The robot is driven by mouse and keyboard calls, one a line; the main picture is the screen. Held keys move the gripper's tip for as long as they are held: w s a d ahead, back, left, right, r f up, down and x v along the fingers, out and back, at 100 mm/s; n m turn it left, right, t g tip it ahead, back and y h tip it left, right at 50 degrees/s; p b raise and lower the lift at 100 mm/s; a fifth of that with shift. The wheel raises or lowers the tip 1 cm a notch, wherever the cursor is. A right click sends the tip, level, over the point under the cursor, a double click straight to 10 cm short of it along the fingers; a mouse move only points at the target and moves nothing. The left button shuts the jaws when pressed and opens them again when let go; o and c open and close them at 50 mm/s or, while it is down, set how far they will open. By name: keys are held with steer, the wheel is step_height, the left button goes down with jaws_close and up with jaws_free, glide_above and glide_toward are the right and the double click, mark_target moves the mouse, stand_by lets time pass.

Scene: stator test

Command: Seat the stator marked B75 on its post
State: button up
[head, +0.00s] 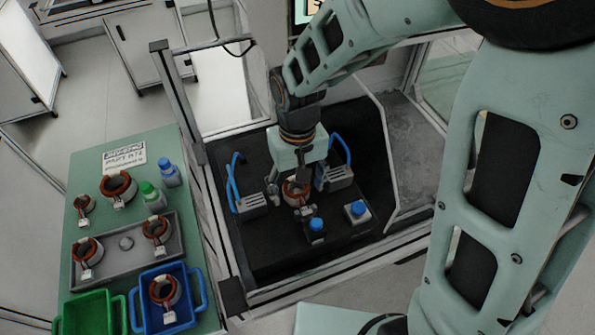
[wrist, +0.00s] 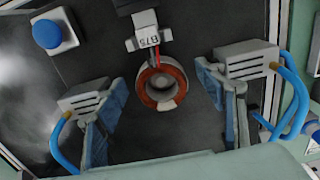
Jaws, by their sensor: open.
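The stator marked B75 (wrist: 148,94) is a copper-coloured ring with a white tag, which reads upside down in the wrist view. It sits in the dark test station, also seen in the head view (head: 290,197). Something grey shows in its bore, possibly the post; I cannot tell how fully it is seated. My gripper (wrist: 163,98) is open, with one finger on each side of the ring and gaps visible between. In the head view my gripper (head: 296,181) is low over the stator and hides part of it.
Grey clamp blocks with blue hoses flank the stator, left (head: 252,207) and right (head: 339,178). Blue buttons (head: 358,208) stand in front. The green table (head: 90,160) at left holds other stators, a grey tray (head: 123,265), a blue bin (head: 184,326), a green bin (head: 85,313) and bottles.

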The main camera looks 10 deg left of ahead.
step_height(320, 180, up, 11)
stand_by(0.3)
stand_by(0.5)
